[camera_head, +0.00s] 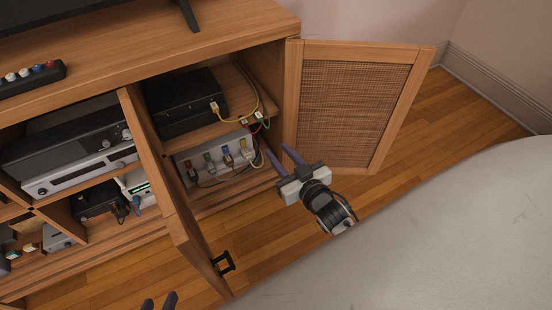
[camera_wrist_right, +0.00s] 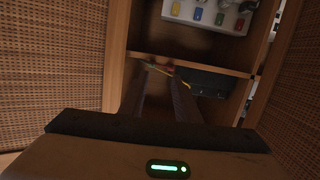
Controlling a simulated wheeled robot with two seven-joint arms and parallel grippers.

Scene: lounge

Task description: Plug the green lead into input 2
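A pale switch box (camera_head: 216,163) with a row of red, green, blue and yellow fittings sits on the lower shelf of the open cabinet. It also shows in the right wrist view (camera_wrist_right: 232,25); its input numbers are unreadable. A thin green lead (camera_head: 267,123) appears to hang at the right end of the shelf above, beside red and yellow leads. My right gripper (camera_head: 287,151) is open and empty, in front of the cabinet's right side, below the lead ends and apart from them. My left gripper (camera_head: 159,301) is open at the bottom edge, mostly out of view.
The right woven door (camera_head: 345,108) and left door (camera_head: 190,245) are open on either side. A pale sofa-like surface (camera_head: 450,225) fills the lower right.

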